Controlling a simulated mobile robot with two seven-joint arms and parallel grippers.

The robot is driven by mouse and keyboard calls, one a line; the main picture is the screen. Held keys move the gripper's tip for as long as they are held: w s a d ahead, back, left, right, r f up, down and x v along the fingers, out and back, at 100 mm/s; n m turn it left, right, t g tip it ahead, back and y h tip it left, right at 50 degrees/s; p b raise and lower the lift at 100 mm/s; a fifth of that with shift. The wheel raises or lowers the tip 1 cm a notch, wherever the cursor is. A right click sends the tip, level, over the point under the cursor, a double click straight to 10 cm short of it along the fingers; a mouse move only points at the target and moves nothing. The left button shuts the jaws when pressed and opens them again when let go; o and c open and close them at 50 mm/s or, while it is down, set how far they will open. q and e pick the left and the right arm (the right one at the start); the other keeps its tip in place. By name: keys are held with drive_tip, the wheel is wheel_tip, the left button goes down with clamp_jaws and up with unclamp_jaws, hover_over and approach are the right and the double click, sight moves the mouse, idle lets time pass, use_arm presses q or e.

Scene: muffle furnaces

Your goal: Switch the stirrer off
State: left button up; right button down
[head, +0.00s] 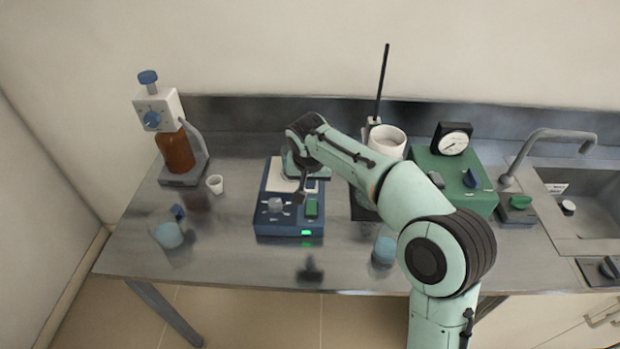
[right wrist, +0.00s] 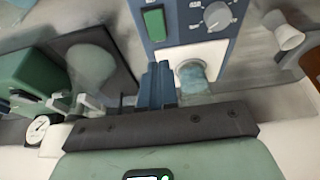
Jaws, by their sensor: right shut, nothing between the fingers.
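The stirrer is a dark blue box (head: 290,228) with a white top plate (head: 279,176). Its front panel has a grey knob (head: 275,204), a green rocker switch (head: 311,207) and a lit green lamp (head: 306,232). The switch (right wrist: 153,24) and the knob (right wrist: 217,17) also show in the right wrist view. My right gripper (head: 300,197) is over the stirrer, close to the switch, shut and empty. Its fingers (right wrist: 158,84) point towards the switch in the wrist view; contact cannot be told. A glass vessel (right wrist: 190,76) stands on the white plate. My left gripper is out of view.
A bottle stand with a brown bottle (head: 176,152) and a small white cup (head: 215,184) are at left. A green box (head: 470,190) with a gauge (head: 452,138), a white pot (head: 387,141) on a stand and a sink (head: 585,195) are at right.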

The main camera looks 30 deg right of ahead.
sight(311, 202)
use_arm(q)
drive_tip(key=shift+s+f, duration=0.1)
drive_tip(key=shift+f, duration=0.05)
use_arm(e)
drive_tip(key=x, duration=0.9)
drive_tip(key=shift+s+a+f, duration=0.1)
drive_tip(key=shift+s+f, duration=0.2)
